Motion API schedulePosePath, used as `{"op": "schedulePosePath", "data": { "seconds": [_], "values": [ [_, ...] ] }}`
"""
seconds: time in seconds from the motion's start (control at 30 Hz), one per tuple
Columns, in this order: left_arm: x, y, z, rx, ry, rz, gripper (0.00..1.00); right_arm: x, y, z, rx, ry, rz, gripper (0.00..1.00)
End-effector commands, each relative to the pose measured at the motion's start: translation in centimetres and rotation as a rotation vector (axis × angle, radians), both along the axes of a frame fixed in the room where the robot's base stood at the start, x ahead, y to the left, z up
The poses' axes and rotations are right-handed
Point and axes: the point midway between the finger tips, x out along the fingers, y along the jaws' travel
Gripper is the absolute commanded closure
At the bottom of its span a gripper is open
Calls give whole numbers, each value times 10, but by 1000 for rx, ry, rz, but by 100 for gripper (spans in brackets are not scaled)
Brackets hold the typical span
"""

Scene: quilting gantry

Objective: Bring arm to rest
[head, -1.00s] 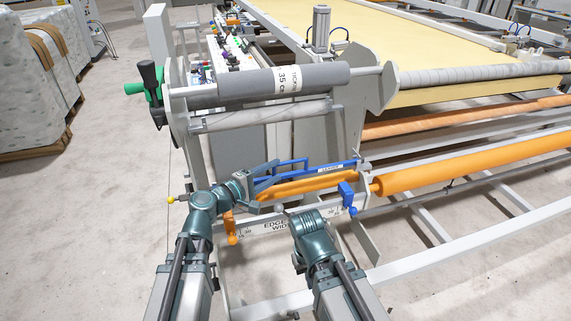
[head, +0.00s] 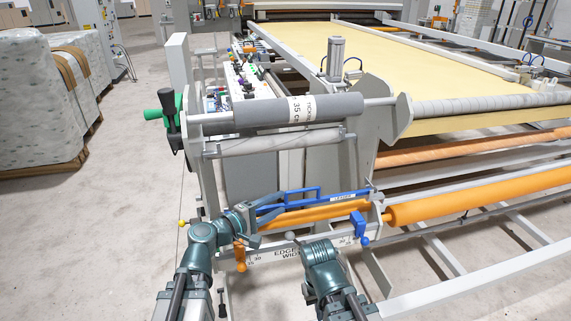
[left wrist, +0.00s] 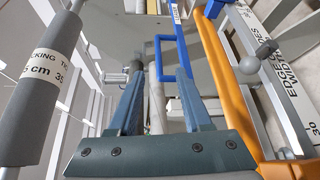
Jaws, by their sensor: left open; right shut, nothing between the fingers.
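My left gripper (head: 275,207) is at the near-left corner of the quilting frame, beside the left end of a blue handled bar (head: 330,197). In the left wrist view the two fingers of my left gripper (left wrist: 160,80) are apart. The blue bar's handle (left wrist: 172,58) shows beyond the fingertips; I cannot tell whether they touch it. An orange tube (left wrist: 222,75) runs along the right there. My right arm (head: 322,262) stands bent at the lower middle of the head view, and its gripper is not visible.
A grey roll (head: 265,113) with a white label lies above my left arm. A green-and-black handle (head: 170,112) is at its left end. Clear floor (head: 110,225) lies to the left.

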Motion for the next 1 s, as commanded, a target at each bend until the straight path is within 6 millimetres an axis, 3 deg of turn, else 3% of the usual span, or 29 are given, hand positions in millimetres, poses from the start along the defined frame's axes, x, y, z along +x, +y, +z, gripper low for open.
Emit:
{"op": "schedulePosePath", "data": {
  "seconds": [0.17, 0.3, 0.43, 0.57, 0.7, 1.0],
  "values": [
    [-16, -29, -7, 142, 11, -110, 51, 0, 0, 16, 0, 0, 0, 100],
    [-56, -71, -35, 449, 42, -346, 51, 0, 0, 43, 0, 0, 0, 100],
    [-102, -85, -66, 774, 90, -588, 51, 0, 0, 67, 0, 0, 0, 100],
    [-142, -73, -84, 1081, 155, -802, 51, 0, 0, 89, 0, 0, -1, 100],
    [-170, -46, -86, 1351, 233, -964, 51, 0, 0, 106, 0, 0, -1, 100],
    [-189, -13, -76, 1609, 332, -1088, 51, 0, 0, 118, 0, 0, -1, 100]
  ]
}}
